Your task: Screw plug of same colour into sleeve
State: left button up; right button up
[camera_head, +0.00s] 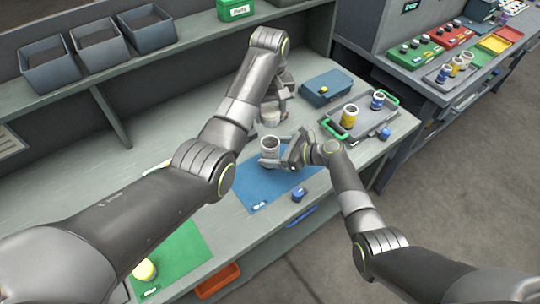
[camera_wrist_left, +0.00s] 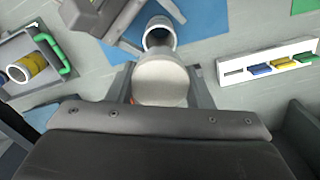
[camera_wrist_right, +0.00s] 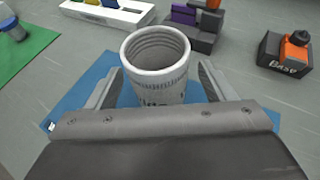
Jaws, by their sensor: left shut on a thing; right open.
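A white sleeve (camera_head: 269,147) stands upright on the blue mat (camera_head: 262,192), with its threaded mouth facing up in the right wrist view (camera_wrist_right: 157,50). My right gripper (camera_wrist_right: 158,80) is open, with one finger on each side of the sleeve; I cannot tell whether they touch it. My left gripper (camera_head: 272,108) is shut on a whitish plug (camera_wrist_left: 162,80) and holds it behind the sleeve in the head view, apart from it. A blue plug (camera_head: 298,194) stands at the blue mat's edge, and another blue plug (camera_head: 384,133) is beside the tray.
A grey tray (camera_head: 337,131) with green handles holds a yellow sleeve (camera_head: 349,116) and a blue-banded sleeve (camera_head: 377,100). A blue box (camera_head: 327,88) stands behind it. A white rack (camera_wrist_left: 270,65) with coloured blocks lies nearby. Grey bins (camera_head: 100,50) line the upper shelf.

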jog(key=shift+w+a+f, duration=0.25)
jog(key=shift+a, duration=0.3)
jog(key=shift+c, duration=0.5)
jog(key=c, duration=1.4)
pick_arm(q)
jog(key=shift+f, duration=2.45)
pick_arm(e)
jog(key=shift+o, duration=0.2)
pick_arm(q)
jog(key=shift+f, duration=0.9)
jog(key=shift+f, duration=0.55)
